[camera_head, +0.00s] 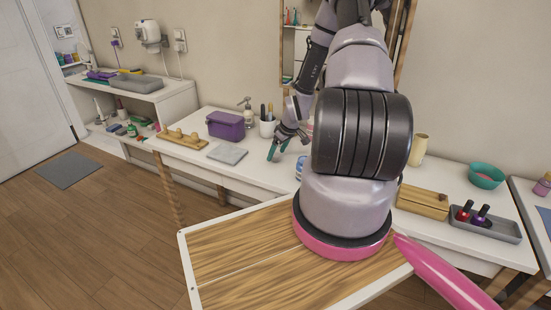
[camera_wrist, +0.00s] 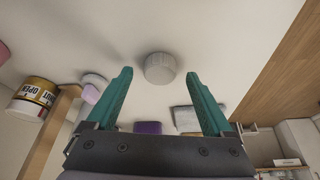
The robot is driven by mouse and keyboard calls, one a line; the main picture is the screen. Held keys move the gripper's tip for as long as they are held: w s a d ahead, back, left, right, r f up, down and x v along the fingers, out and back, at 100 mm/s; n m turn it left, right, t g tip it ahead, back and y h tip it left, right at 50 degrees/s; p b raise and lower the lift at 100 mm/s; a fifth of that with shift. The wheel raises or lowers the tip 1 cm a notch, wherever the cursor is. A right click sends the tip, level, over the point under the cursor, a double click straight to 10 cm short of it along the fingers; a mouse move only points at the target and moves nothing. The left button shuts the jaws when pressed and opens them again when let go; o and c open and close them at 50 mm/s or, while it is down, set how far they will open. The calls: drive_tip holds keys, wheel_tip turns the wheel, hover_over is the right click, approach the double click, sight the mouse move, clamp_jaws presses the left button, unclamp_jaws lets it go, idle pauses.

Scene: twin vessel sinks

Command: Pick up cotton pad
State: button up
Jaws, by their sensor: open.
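A small round, whitish-grey ribbed disc, which looks like the cotton pad (camera_wrist: 160,68), lies on the white tabletop. In the wrist view it sits between and slightly beyond the teal fingertips, touching neither. My gripper (camera_wrist: 160,76) is open and empty. In the head view my gripper (camera_head: 277,151) points down over the white counter, in front of the soap bottle and the brush cup. I cannot make out the pad in the head view.
A purple box (camera_head: 226,125), a grey tile (camera_head: 228,154) and a wooden tray with knobs (camera_head: 183,139) stand left of my gripper. A cup with brushes (camera_head: 267,127) is behind it. In the wrist view, a yellow-labelled jar (camera_wrist: 33,99) stands at left.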

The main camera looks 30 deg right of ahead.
sight(277, 155)
drive_tip(key=shift+w+f, duration=0.15)
drive_tip(key=shift+f, duration=0.25)
clamp_jaws()
drive_tip(key=shift+r, duration=0.1)
wheel_tip(277, 155, up, 10)
idle(0.3)
drive_tip(key=c, duration=0.9)
unclamp_jaws()
drive_tip(key=c, duration=0.4)
